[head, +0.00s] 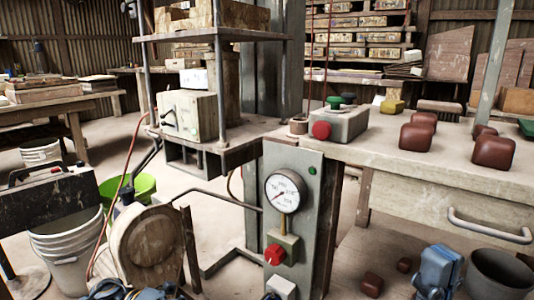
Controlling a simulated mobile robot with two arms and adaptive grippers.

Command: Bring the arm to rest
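A blue shape (437,272) at the bottom right edge appears to be my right gripper, low in front of the bench; its fingers cannot be made out. It is apart from the bench top, and I see nothing held in it. A blue and black shape at the bottom left edge may belong to my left arm; its gripper cannot be made out. The press (228,148) stands centre left. Its grey post carries a round gauge (285,191), a red knob (275,255) and a green button (312,170).
A bench (440,160) at right holds several reddish-brown blocks (494,151) and a grey control box (338,124) with red and green buttons. A drawer handle (490,226) juts out. A dark bucket (500,273) stands bottom right; white buckets (68,250) stand at left.

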